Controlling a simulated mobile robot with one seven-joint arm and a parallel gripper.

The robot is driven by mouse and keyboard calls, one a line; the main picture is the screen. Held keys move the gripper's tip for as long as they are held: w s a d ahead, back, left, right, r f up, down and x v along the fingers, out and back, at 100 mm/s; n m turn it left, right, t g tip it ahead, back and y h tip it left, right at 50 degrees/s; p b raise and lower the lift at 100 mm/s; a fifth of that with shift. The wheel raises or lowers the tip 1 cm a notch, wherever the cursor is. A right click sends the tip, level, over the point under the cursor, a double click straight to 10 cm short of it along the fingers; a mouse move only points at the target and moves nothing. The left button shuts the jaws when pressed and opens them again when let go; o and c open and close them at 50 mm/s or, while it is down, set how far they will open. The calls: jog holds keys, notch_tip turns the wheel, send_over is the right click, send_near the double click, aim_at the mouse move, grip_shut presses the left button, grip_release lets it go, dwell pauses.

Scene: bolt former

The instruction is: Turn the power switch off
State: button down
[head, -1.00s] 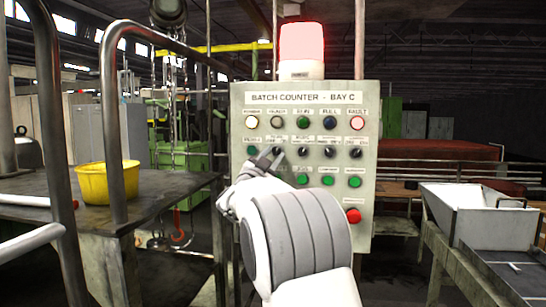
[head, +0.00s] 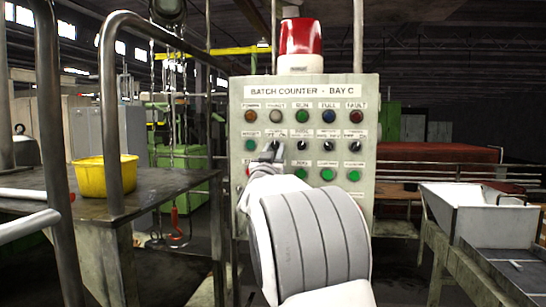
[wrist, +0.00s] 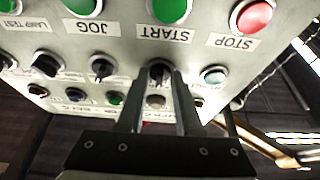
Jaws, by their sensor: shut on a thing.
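The power switch is a small black rotary knob; it shows in the wrist view (wrist: 160,70), where the picture is upside down. It is on the grey-white control panel (head: 366,90) headed "BATCH COUNTER - BAY C", in the row under the lamps. My gripper (head: 268,150) is at the left part of this row in the head view. In the wrist view my gripper (wrist: 160,85) has a finger on each side of the knob and is shut on it. Its label is too small to read surely. The power lamp (head: 250,116) is dull amber.
A red beacon (head: 301,38) tops the panel and looks unlit. Green buttons sit close below the knob, including START (wrist: 170,10), with a red STOP button (wrist: 252,15) beside it. A yellow bucket (head: 105,178) stands on the left bench; a metal hopper (head: 480,215) is at right.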

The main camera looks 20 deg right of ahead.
jog(key=n+y+b, duration=0.1)
jog(key=n, duration=0.1)
jog(key=n+t+y+b, duration=0.1)
jog(key=n, duration=0.2)
jog(key=n+y, duration=0.2)
jog(key=n, duration=0.1)
jog(key=shift+s+d+b, duration=0.15)
jog(key=shift+d+b, duration=0.1)
jog(key=shift+b, duration=0.15)
jog(key=shift+n+t, duration=0.3)
jog(key=shift+n, duration=0.1)
jog(key=shift+r, duration=0.1)
jog(key=c, duration=0.6)
grip_release()
jog(key=shift+o, duration=0.2)
jog(key=b+v, duration=0.3)
jog(key=v, duration=1.4)
jog(key=shift+s+b, duration=0.3)
